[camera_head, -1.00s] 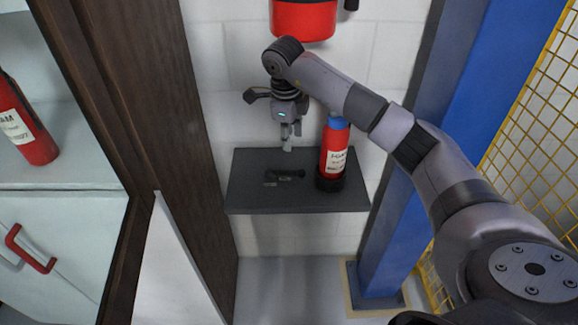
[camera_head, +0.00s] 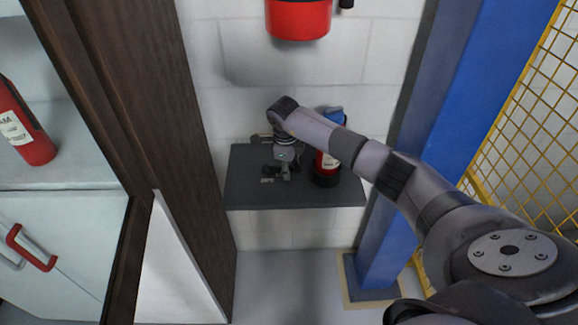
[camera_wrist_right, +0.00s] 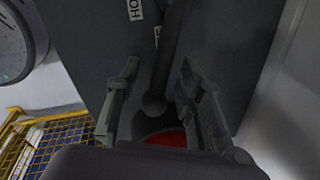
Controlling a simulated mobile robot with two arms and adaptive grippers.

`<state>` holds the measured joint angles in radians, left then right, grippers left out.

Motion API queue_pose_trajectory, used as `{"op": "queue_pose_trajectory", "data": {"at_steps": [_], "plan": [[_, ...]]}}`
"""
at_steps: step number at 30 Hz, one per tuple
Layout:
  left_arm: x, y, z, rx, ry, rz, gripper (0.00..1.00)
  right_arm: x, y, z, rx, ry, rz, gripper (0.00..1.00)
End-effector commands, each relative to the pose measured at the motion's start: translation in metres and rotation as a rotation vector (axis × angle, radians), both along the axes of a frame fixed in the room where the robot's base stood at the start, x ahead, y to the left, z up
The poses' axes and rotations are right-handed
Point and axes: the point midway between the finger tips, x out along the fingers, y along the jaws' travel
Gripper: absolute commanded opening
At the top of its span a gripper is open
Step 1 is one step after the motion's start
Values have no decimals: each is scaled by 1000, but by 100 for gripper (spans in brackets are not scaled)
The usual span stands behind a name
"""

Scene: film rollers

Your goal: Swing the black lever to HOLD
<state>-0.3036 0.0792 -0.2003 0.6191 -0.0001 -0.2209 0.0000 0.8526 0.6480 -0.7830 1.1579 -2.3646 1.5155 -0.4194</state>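The black lever (camera_wrist_right: 168,55) shows in the right wrist view as a dark bar with a rounded end, lying between the two fingers. In the head view, a bit of it (camera_head: 268,169) shows at the left of my right gripper (camera_head: 284,173); the rest is hidden. My right gripper (camera_wrist_right: 158,75) is open, with a finger on each side of the lever and visible gaps. A white label (camera_wrist_right: 135,10) with partly cut-off letters, seemingly "HO", lies left of the lever. A second label (camera_wrist_right: 157,36) is partly covered by the lever. My left gripper is out of view.
The lever is on a dark grey shelf (camera_head: 240,192) against a white block wall. A red extinguisher (camera_head: 325,165) stands close to the right of my gripper. A blue post (camera_head: 400,190) and yellow mesh are farther right; a brown wooden panel (camera_head: 165,150) is at the left.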

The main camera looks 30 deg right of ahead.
Motion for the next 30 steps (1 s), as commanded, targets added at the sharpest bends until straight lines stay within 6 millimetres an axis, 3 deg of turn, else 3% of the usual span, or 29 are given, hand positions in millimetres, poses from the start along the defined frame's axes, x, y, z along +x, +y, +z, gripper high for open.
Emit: {"op": "queue_pose_trajectory", "data": {"at_steps": [5,21,30], "plan": [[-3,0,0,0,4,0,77,0,0,0,0,0,0,35],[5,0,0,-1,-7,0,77,0,0,0,0,0,-1,0],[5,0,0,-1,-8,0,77,0,0,0,-1,-1,-2,0]]}}
